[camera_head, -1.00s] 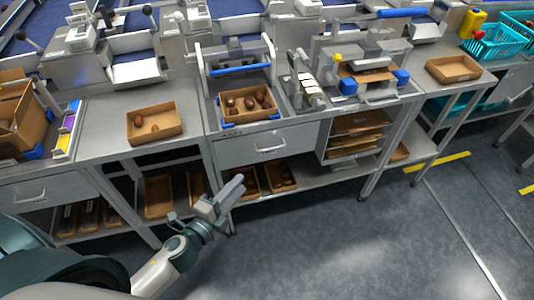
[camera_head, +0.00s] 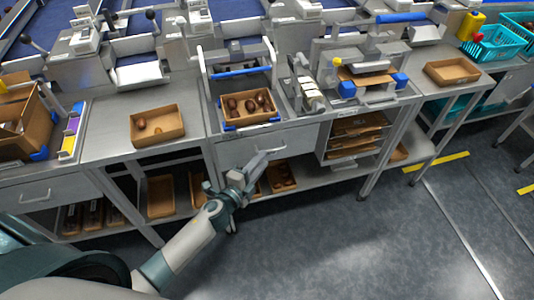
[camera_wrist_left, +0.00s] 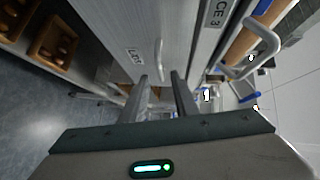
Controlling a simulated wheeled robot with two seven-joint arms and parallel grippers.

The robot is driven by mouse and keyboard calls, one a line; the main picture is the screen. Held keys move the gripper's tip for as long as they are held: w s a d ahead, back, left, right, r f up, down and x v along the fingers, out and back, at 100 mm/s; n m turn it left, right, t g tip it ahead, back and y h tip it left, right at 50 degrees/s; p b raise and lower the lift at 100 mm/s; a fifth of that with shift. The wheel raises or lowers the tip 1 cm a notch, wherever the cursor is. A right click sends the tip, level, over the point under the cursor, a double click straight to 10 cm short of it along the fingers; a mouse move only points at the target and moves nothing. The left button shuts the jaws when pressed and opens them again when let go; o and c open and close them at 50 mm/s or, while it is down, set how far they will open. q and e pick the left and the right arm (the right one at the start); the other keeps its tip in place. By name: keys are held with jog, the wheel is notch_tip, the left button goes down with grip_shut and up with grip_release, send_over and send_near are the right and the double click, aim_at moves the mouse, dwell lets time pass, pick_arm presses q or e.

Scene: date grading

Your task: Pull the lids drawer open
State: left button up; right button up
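The grey drawer (camera_head: 300,137) in the middle bench is shut, its front flush with the bench. Its bar handle (camera_head: 270,147) shows just beyond my left gripper (camera_head: 259,162). In the left wrist view the drawer front (camera_wrist_left: 112,30) carries a small label (camera_wrist_left: 133,56), too blurred to read surely. The handle (camera_wrist_left: 158,60) appears between the two open fingertips of the left gripper (camera_wrist_left: 159,77). I cannot tell if the tips reach past the bar. The fingers are apart and hold nothing. My right gripper is in neither view.
A tray of dates (camera_head: 228,122) stands on the bench above the drawer. Brown trays (camera_head: 161,198) fill the lower shelf, beside and behind the gripper. Another drawer with a handle (camera_head: 35,197) is at the left. The floor (camera_head: 330,240) in front is clear.

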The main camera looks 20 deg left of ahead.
pick_arm(q)
jog(key=shift+x, duration=2.15)
grip_shut()
